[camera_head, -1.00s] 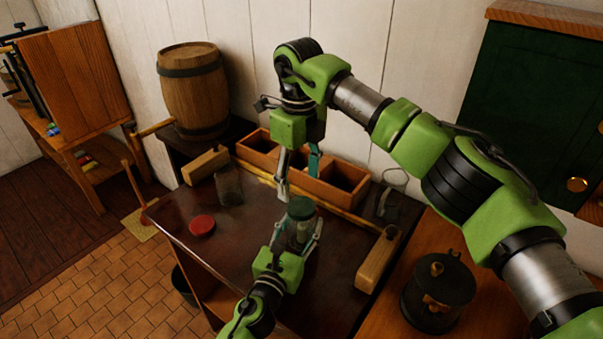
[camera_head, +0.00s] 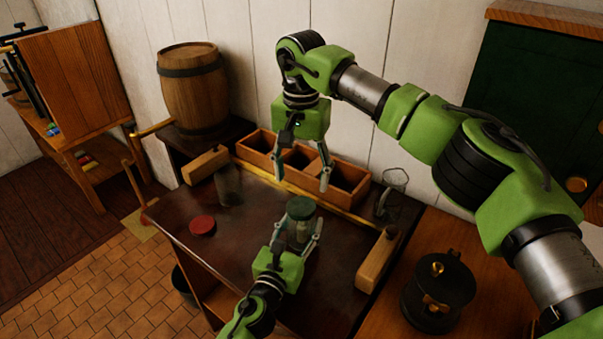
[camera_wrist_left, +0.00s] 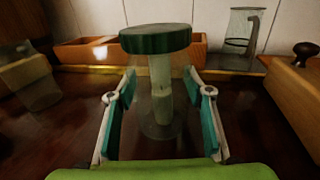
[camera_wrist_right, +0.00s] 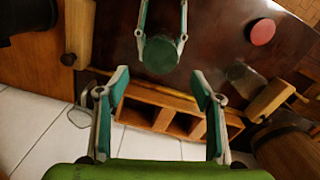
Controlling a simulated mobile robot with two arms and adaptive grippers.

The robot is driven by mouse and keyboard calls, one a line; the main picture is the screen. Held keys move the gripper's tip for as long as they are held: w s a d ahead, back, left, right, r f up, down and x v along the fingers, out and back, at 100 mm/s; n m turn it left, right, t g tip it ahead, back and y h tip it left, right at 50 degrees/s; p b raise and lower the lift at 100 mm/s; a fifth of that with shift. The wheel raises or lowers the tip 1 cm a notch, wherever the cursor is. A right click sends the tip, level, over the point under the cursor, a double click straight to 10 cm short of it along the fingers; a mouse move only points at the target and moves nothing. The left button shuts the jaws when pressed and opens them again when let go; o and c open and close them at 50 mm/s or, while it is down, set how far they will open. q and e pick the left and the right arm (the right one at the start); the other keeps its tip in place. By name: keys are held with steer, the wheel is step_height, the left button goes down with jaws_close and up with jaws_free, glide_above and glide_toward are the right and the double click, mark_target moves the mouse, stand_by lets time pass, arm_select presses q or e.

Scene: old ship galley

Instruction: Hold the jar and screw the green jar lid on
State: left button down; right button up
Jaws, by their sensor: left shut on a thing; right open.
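The clear glass jar (camera_wrist_left: 160,110) stands upright on the dark table, with something pale inside. The green jar lid (camera_head: 301,208) sits on its mouth and looks about level; I cannot tell how tightly it is on. My left gripper (camera_head: 301,238) is shut on the jar's body, with one finger on each side below the lid. My right gripper (camera_head: 302,184) points down above the lid, open and empty. In the right wrist view the lid (camera_wrist_right: 160,55) lies beyond the gap between the right fingertips, apart from them.
A red lid (camera_head: 202,226) lies on the table (camera_head: 240,262) at left, near another glass jar (camera_head: 228,185). A wooden compartment box (camera_head: 345,200) stands along the back. A glass (camera_head: 392,190) and a wooden block (camera_head: 376,262) are at right. The table's front left is clear.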

mark_target(301, 206)
steer(key=shift+n, duration=0.7)
steer(key=shift+f, duration=4)
